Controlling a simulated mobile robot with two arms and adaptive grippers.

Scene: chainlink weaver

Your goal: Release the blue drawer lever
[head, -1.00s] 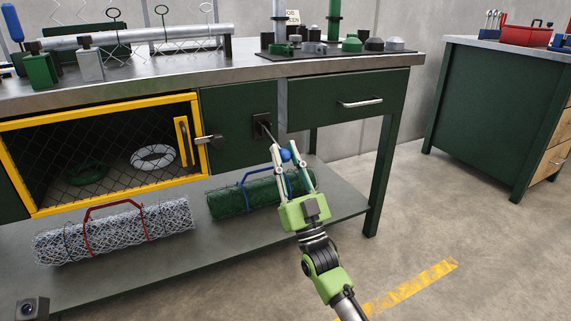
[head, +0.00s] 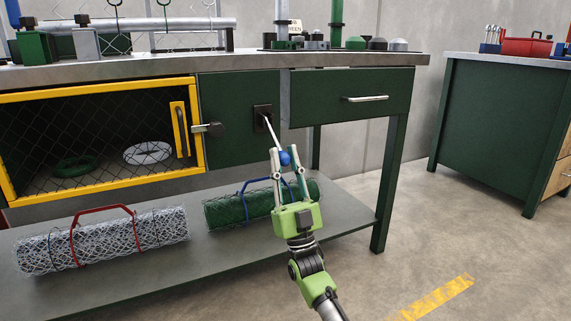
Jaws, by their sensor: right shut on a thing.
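The blue drawer lever is a thin pale rod (head: 269,132) with a blue ball knob (head: 284,158). It sticks out of a black slotted plate (head: 262,118) on the dark green cabinet front and slopes down toward me. My right gripper (head: 284,157) is shut on the blue knob, with a finger on each side of it. The green drawer (head: 375,87) with its silver handle (head: 365,99) is to the right of the plate and looks closed. My left gripper is not in view.
A yellow-framed mesh door (head: 95,92) with a latch (head: 208,129) stands left of the lever. Below, a lower shelf (head: 200,255) holds a green mesh roll (head: 228,210) and a silver one (head: 110,242). The floor to the right is clear.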

